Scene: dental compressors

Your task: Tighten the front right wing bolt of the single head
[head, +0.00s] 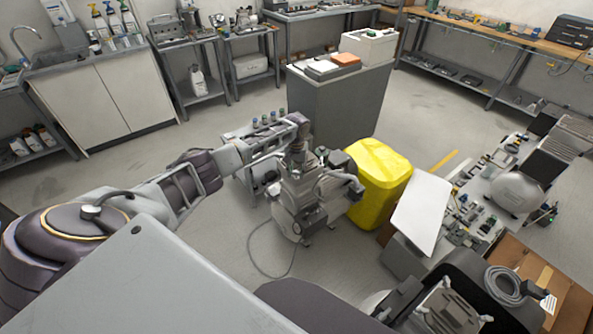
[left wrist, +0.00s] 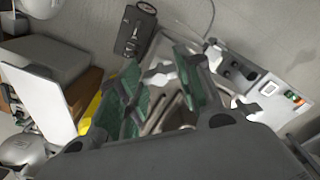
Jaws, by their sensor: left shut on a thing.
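The single head compressor (head: 312,205) is a grey metal machine standing on the floor near the middle of the head view. My left gripper (head: 297,150) is over its top, with the arm coming in from the left. In the left wrist view my left gripper (left wrist: 162,92) has green finger pads on either side of grey metal parts of the head. It is shut on a small part, taken to be the front right wing bolt, which the fingers mostly hide.
A yellow bin (head: 378,172) stands close to the right of the compressor. A grey cabinet (head: 338,105) is behind it. A white panel (head: 421,212) and a cluttered bench (head: 480,190) are at the right. Open floor (head: 240,250) lies to the left, with a thin cable on it.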

